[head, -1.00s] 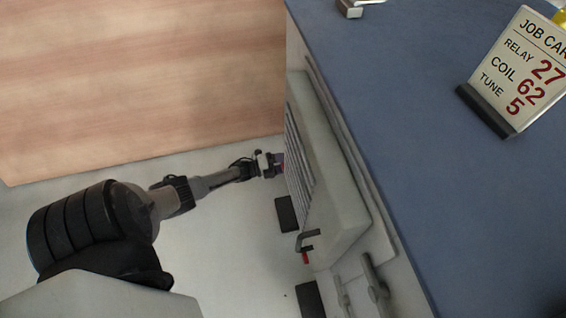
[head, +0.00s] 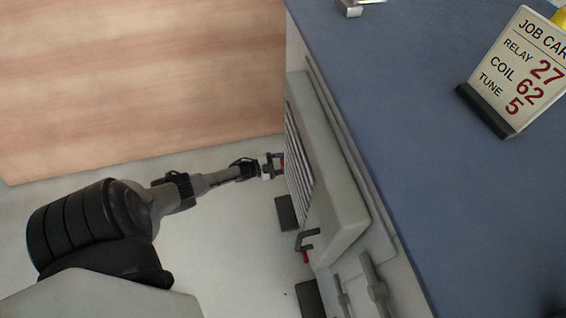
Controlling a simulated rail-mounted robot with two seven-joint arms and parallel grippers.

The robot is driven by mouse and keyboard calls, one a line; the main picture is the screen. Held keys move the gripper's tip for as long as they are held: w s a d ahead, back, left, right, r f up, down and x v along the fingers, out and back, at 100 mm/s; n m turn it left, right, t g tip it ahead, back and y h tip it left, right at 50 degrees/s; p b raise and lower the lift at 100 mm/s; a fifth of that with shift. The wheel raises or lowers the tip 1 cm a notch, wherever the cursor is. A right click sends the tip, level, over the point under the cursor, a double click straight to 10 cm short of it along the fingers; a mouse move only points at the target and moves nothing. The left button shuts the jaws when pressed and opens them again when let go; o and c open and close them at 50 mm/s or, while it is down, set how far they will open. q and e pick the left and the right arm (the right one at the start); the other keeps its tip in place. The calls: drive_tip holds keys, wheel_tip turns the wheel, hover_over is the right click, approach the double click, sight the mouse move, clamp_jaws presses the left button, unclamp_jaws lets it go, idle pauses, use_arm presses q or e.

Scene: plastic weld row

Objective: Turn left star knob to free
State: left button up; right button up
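My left arm reaches in from the lower left. Its gripper (head: 277,164) is small and far off, close against the louvred side of a grey cabinet (head: 343,215). A small reddish-purple patch shows at the fingertips. I cannot tell whether it is part of the gripper or of a knob, or whether the fingers are open or shut. No star knob can be made out; the cabinet's side face is mostly turned away. My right gripper is not in view.
A blue bench top (head: 430,130) carries a job card (head: 520,75) reading relay 27, coil 62, tune 5. A clamp-like bracket with a red end (head: 306,256) juts from the cabinet's lower side. A wooden panel (head: 140,85) stands at left; pale floor lies between.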

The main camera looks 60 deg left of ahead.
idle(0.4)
use_arm(q)
drive_tip(key=o, duration=0.9)
drive_tip(key=p+v, duration=0.3)
drive_tip(key=v, duration=1)
drive_tip(key=shift+s+a+r+p, duration=0.1)
drive_tip(key=shift+s+p, duration=0.2)
drive_tip(key=shift+s, duration=0.1)
